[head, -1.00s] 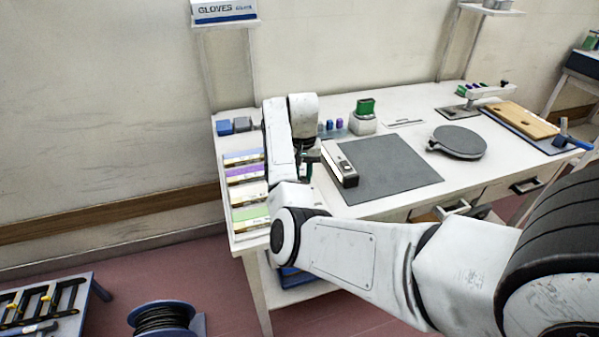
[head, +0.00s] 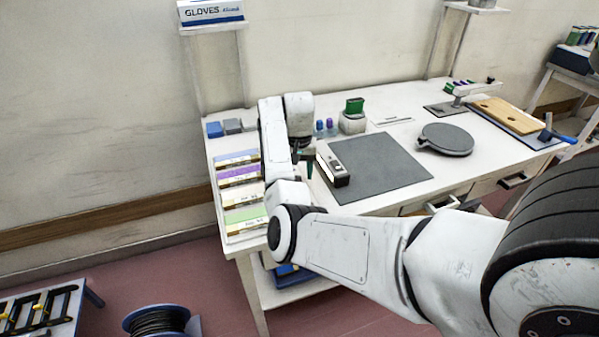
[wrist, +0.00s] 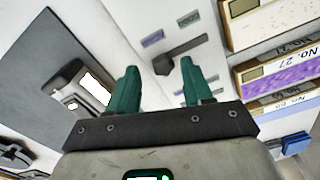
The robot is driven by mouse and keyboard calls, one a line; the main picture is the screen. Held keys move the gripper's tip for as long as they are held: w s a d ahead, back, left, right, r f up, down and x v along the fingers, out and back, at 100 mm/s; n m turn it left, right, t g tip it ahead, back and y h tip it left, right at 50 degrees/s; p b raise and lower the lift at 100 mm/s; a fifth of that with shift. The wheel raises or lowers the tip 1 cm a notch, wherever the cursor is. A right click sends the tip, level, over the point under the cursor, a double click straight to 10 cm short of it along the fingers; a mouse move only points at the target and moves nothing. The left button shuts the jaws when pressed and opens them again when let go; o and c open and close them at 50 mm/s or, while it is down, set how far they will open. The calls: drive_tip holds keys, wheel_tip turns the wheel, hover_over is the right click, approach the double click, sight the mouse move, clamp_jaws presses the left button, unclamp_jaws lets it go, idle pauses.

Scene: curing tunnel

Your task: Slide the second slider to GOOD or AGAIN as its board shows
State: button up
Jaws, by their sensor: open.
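My gripper shows its two green fingers (wrist: 158,85) in the wrist view, open and spread apart. In the head view my gripper (head: 303,167) is over the left part of the white table, partly hidden by my arm. Beyond the fingertips is a white surface with a dark grey bar-shaped piece (wrist: 181,57), apart from both fingers, and small purple-grey labels (wrist: 152,38). I cannot tell whether the bar is a slider handle. No GOOD or AGAIN is readable.
A dark grey mat (head: 385,165) carries a grey-and-black device (head: 333,165) at its left edge. Blue and grey blocks (head: 232,126) are at the back left. A green-topped pot (head: 353,118) and a round grey plate (head: 446,139) stand further right. The mat's middle is clear.

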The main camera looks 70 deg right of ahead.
wheel_tip(320, 180, up, 10)
drive_tip(key=p, duration=0.1)
drive_tip(key=shift+r, duration=0.25)
idle(0.6)
